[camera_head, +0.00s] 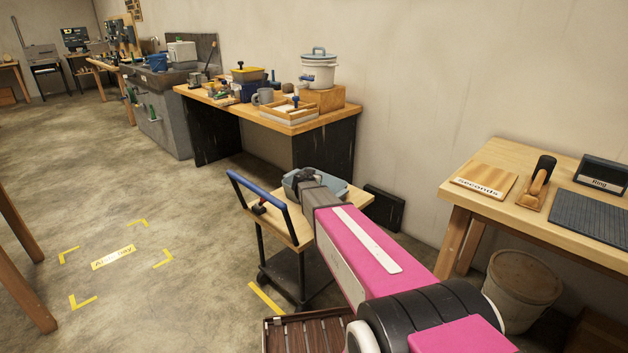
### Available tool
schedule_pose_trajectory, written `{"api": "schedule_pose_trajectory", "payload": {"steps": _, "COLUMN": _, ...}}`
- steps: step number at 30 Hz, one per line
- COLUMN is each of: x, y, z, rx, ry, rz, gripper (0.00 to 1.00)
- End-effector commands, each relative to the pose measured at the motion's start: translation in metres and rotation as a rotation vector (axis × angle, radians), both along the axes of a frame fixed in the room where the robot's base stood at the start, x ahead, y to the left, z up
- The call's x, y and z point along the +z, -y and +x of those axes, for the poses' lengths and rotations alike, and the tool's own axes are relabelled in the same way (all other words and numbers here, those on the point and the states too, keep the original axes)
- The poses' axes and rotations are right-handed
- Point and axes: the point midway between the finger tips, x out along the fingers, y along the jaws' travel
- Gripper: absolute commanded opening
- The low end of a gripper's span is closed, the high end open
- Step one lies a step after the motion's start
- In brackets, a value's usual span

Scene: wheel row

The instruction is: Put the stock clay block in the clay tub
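My arm reaches forward over a small cart (290,215). Its dark end, my gripper (303,177), is at a blue-grey tray or tub (334,189) on the cart top. The fingers are too small and hidden to tell whether they are open or hold anything. I cannot make out the stock clay block. No readable label marks the clay tub. A beige lidded bucket (525,287) stands on the floor under the right table. A white pot with a blue lid (318,72) stands on a wooden box at the back.
The back workbench (312,123) carries mugs, boxes and tools. A slatted dark crate (305,335) is at the bottom. Open concrete floor with yellow marks lies left.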

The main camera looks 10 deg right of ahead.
Motion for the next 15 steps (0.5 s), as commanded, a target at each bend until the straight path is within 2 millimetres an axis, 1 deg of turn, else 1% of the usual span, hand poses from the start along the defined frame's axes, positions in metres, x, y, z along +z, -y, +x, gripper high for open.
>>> {"api": "schedule_pose_trajectory", "payload": {"steps": 14, "x": -0.0095, "y": -0.0001, "z": 0.0000, "rx": 0.000, "ry": 0.000, "rz": -0.001, "gripper": 0.12}}
{"api": "schedule_pose_trajectory", "payload": {"steps": 15, "x": -0.0098, "y": -0.0001, "z": 0.0000, "rx": 0.000, "ry": 0.000, "rz": 0.000, "gripper": 0.57}}
